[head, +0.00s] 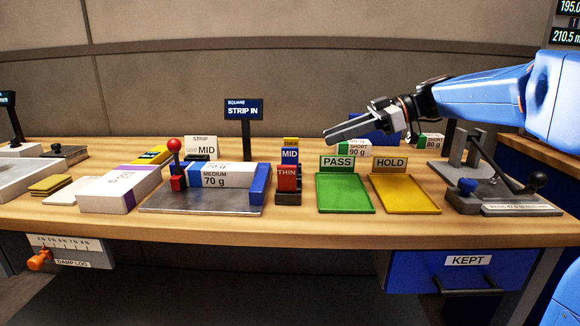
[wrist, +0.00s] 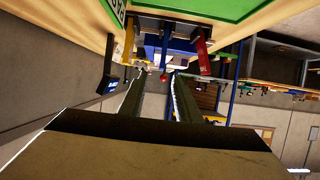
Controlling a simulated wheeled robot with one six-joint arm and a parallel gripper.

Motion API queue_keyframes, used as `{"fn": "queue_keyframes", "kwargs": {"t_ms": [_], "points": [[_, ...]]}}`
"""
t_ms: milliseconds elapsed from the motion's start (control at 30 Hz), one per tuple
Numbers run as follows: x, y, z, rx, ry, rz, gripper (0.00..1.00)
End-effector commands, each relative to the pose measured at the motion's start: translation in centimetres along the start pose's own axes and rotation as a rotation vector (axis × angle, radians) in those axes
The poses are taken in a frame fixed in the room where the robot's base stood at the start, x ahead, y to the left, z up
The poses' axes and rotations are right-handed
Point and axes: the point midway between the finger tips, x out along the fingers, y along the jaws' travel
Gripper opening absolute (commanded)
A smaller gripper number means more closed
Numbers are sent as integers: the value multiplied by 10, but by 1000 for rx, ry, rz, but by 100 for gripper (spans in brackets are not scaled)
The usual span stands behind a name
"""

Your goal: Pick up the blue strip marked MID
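The blue strip marked MID (head: 290,156) stands in a small stepped rack (head: 288,197), between a yellow strip marked THICK (head: 290,141) behind and a red strip marked THIN (head: 288,178) in front. In the wrist view the blue strip (wrist: 166,40) shows ahead of my fingers, with the red strip (wrist: 203,52) to its right. My gripper (head: 328,137) is above the bench, to the right of the rack and a little higher than the blue strip, pointing left. In the wrist view its two fingers (wrist: 157,78) are apart with nothing between them.
The green PASS tray (head: 344,194) and yellow HOLD tray (head: 400,194) are right of the rack, both empty. A MEDIUM 70 g ream (head: 225,180) lies on a metal plate to the left, beside a red-knobbed lever (head: 174,146). The STRIP IN sign (head: 244,110) stands behind.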

Motion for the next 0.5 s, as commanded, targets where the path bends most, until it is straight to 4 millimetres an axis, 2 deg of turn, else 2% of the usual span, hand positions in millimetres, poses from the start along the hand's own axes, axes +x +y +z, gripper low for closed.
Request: {"fn": "queue_keyframes", "kwargs": {"t_ms": [300,500], "points": [[54,-1,0,0,-1,-2,30],[71,-1,0,1,-1,-1,30]]}}
